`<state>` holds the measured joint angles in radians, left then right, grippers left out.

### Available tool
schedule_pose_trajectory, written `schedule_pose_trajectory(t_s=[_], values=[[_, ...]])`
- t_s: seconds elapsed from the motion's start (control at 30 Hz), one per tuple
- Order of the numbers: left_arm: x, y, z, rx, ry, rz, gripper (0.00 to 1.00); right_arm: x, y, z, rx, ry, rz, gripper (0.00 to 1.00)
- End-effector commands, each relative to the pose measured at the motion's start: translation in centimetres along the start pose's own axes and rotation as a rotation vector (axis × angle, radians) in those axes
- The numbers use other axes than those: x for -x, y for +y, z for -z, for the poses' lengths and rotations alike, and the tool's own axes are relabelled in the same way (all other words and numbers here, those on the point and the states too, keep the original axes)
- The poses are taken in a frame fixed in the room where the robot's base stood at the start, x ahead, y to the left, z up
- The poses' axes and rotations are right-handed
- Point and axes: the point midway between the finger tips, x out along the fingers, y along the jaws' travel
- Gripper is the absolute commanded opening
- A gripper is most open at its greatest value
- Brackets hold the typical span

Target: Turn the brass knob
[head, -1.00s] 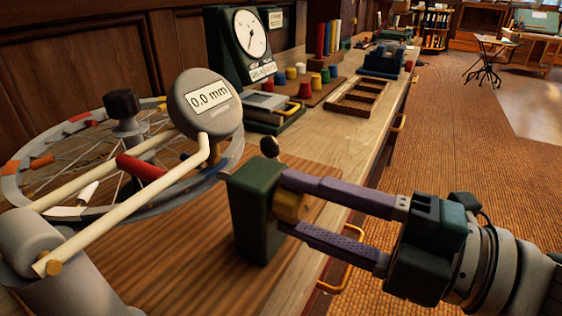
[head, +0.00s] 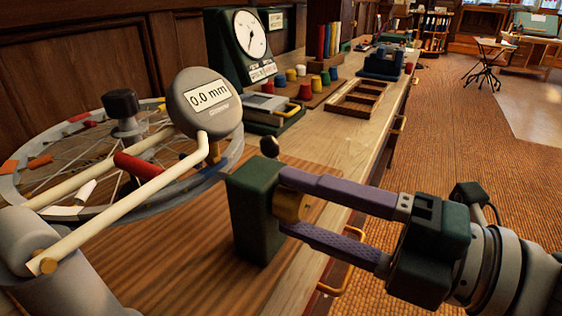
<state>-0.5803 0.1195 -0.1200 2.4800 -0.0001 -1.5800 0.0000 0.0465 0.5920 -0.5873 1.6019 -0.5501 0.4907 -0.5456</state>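The brass knob (head: 289,206) sticks out from the right side of an upright dark green block (head: 253,222) on the bench. My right gripper (head: 284,204) comes in from the right with two long purple fingers. One finger lies against the top of the knob and the other against its underside, so the gripper is shut on it. The fingertips hide parts of the knob's edge. A small dark ball on a stem (head: 269,147) stands on top of the block. My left gripper is not in view.
A spoked wheel (head: 62,207), cream rods (head: 120,222) and a round gauge reading 0.0 mm (head: 205,103) stand close on the left. Behind are a dial instrument (head: 251,37), coloured pegs (head: 306,91) and a wooden tray (head: 340,109). The floor right of the bench is open.

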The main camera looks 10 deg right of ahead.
Motion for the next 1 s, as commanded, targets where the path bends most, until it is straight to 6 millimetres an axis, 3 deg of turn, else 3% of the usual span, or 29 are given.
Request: schedule_pose_trajectory(t_s=[0.17, 0.47, 0.8, 1.0], values=[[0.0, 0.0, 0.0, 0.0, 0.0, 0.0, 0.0, 0.0, 0.0, 0.0, 0.0, 0.0, 0.0, 0.81], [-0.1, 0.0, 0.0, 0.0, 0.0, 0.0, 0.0, 0.4, -0.1, 0.0, -0.001, -0.001, 0.001, 0.81], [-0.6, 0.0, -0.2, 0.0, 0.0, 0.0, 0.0, 6.7, -0.3, 0.0, -0.003, -0.001, 0.006, 0.81], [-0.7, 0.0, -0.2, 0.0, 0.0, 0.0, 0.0, 9.3, -0.1, 0.0, -0.002, -0.001, 0.002, 0.81]])
